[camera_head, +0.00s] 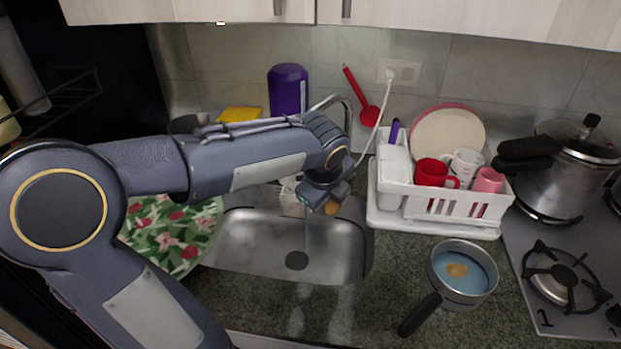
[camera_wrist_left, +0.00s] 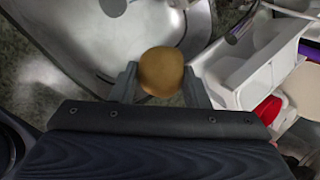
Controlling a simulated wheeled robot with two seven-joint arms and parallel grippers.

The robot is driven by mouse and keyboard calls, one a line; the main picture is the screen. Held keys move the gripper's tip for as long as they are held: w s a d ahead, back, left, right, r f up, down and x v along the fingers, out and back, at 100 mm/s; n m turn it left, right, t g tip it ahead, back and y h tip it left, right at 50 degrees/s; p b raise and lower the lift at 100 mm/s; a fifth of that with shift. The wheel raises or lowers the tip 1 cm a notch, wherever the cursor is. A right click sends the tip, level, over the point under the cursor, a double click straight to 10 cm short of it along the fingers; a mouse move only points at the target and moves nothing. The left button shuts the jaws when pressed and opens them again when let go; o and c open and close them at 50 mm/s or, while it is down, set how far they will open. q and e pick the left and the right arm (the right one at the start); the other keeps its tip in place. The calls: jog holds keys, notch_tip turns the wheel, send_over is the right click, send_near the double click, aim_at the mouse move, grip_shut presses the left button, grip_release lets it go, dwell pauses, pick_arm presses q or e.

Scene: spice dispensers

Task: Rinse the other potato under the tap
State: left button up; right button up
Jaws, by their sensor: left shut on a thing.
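My left gripper (camera_head: 325,203) is over the sink (camera_head: 255,245), shut on a brown potato (camera_head: 332,208). In the left wrist view the potato (camera_wrist_left: 161,71) sits between the two fingertips of the gripper (camera_wrist_left: 162,85). The tap (camera_head: 342,100) rises behind my left arm, and its spout end is hidden by the wrist. A thin bluish stream (camera_head: 307,230) shows below the gripper, above the drain (camera_head: 297,260). Another potato piece (camera_head: 457,270) lies in bluish water in a saucepan (camera_head: 436,284) on the counter, right of the sink. My right gripper is not in view.
A white dish rack (camera_head: 440,208) with cups and plates stands right of the sink. A pressure cooker (camera_head: 555,180) is on the stove (camera_head: 590,290). A floral plate (camera_head: 165,235) is left of the sink. A purple container (camera_head: 288,88) stands behind.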

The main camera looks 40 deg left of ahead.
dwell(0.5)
pick_arm(q)
jog(key=s+d+r+p, duration=0.2)
jog(key=d+r+p, duration=0.1)
jog(key=d+r, duration=0.1)
jog(key=shift+s+d, duration=0.15)
jog(key=shift+s, duration=0.15)
dwell(0.6)
